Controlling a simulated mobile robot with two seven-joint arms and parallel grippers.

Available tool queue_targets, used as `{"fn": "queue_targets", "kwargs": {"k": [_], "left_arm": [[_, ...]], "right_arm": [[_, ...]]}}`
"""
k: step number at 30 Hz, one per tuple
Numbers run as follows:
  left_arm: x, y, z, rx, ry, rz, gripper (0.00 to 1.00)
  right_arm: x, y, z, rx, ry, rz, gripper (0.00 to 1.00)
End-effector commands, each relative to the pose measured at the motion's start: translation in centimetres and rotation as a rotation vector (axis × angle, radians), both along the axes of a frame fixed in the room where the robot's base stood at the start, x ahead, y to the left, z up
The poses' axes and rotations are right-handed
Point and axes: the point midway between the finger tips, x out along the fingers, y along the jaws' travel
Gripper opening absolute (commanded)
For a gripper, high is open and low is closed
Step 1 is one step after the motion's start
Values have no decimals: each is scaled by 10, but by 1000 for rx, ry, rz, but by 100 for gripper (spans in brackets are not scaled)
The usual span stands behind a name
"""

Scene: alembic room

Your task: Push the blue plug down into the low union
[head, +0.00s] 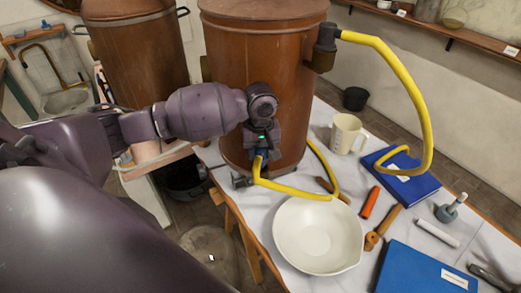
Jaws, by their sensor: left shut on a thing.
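My left gripper (262,148) points down in front of the near copper vessel (285,95), close to its lower wall. It is shut on the blue plug (259,156), of which only a little shows below the fingers. A yellow hose (290,190) runs from the plug down and right across the table. The low union (240,181) is a small dark grey fitting at the vessel's foot, below and slightly left of the plug. The hose and gripper partly cover this spot, so I cannot tell whether plug and union touch. My right gripper is not in view.
A white bowl (318,240) stands in front of the vessel. A cream jug (345,133), blue books (402,178), an orange-handled tool (370,203) and a wooden mallet (382,227) lie to the right. Another yellow hose (412,85) loops from a high fitting (325,45).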

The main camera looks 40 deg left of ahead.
Motion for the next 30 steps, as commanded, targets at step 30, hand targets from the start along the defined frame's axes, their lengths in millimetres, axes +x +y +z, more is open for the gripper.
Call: {"fn": "queue_targets", "kwargs": {"k": [30], "left_arm": [[0, 0, -10, 0, 0, 0, 14]], "right_arm": [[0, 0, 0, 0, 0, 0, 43]]}}
